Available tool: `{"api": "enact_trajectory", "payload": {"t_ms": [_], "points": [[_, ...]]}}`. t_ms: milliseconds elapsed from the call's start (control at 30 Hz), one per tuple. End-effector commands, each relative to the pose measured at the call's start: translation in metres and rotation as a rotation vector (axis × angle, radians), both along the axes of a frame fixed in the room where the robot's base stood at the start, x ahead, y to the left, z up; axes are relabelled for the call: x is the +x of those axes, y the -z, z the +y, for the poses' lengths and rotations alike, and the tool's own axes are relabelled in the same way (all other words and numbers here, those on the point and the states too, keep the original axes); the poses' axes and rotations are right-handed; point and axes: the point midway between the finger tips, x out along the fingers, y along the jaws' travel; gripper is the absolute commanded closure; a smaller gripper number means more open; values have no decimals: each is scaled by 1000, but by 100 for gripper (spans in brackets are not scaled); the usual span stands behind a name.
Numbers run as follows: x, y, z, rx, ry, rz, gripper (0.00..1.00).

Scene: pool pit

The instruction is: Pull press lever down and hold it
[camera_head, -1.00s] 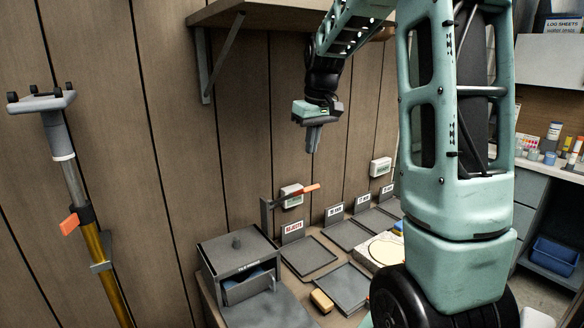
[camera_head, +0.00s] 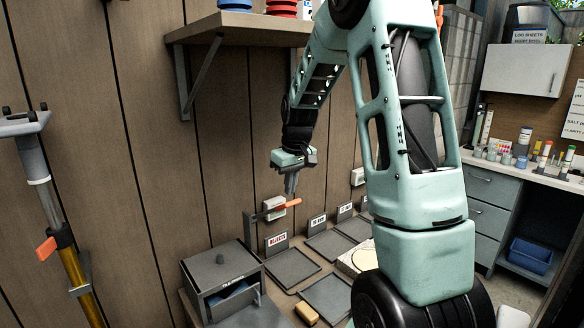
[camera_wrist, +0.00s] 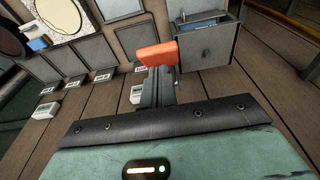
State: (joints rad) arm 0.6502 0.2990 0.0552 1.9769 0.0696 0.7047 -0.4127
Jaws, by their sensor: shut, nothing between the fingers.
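The press lever has an orange handle (camera_head: 283,204) on a grey upright post (camera_head: 249,226) at the back of the bench. It stands out to the right of the post, roughly level. My gripper (camera_head: 291,191) points down with its fingers shut and empty, right at the handle's upper side in the head view. In the wrist view the orange handle (camera_wrist: 157,55) lies just past the tips of my gripper (camera_wrist: 160,78). I cannot tell whether they touch. The fingers hide part of the handle.
A grey box (camera_head: 222,275) with an open front stands left of the lever. Several dark trays, one by a rejects sign (camera_head: 277,242), lie to the right. A shelf (camera_head: 240,27) juts from the wall above. A pole (camera_head: 62,220) stands at the left.

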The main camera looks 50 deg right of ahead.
Motion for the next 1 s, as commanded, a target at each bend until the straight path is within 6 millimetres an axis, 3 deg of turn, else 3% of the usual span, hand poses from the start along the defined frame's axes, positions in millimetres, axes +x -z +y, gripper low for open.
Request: {"api": "enact_trajectory", "payload": {"t_ms": [200, 700, 1000], "points": [[3, 15, -1, 0, 0, 0, 100], [2, 20, 0, -2, 1, -8, 100], [-9, 40, 2, -17, 3, -73, 100]]}}
